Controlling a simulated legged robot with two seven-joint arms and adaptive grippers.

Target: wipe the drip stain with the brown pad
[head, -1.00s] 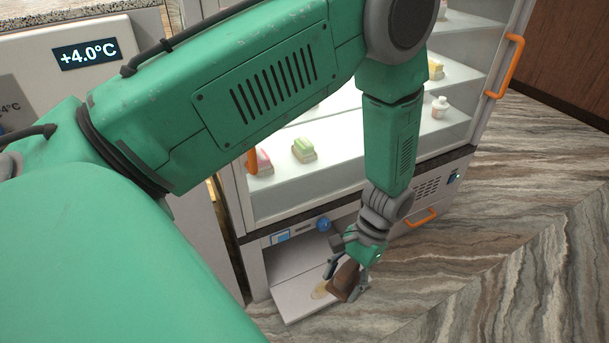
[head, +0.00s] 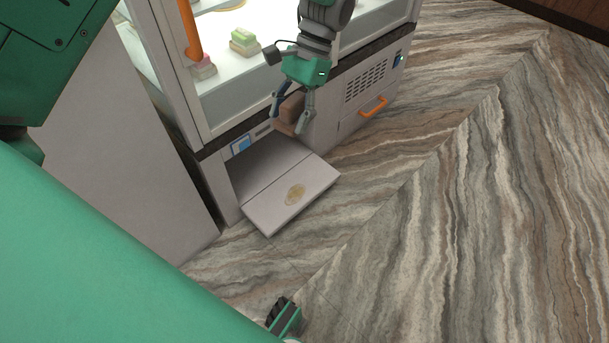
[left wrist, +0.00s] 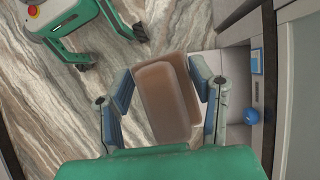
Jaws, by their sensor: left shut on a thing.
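The drip stain (head: 295,194) is a tan, roundish mark on the pale lowered flap (head: 265,214) at the cabinet's base in the head view. My left gripper (head: 291,116) is shut on the brown pad (head: 290,106) and appears to hold it above the flap, near the cabinet front. In the left wrist view the brown pad (left wrist: 166,100) sits between the two fingers of my left gripper (left wrist: 165,92). The stain is not visible in that view. My right gripper is not in view.
A glass display case (head: 225,98) with sweets stands above the flap. Orange handles (head: 374,107) stick out from its front. A blue knob (left wrist: 250,116) shows in the left wrist view. The striped floor (head: 430,220) is clear to the right.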

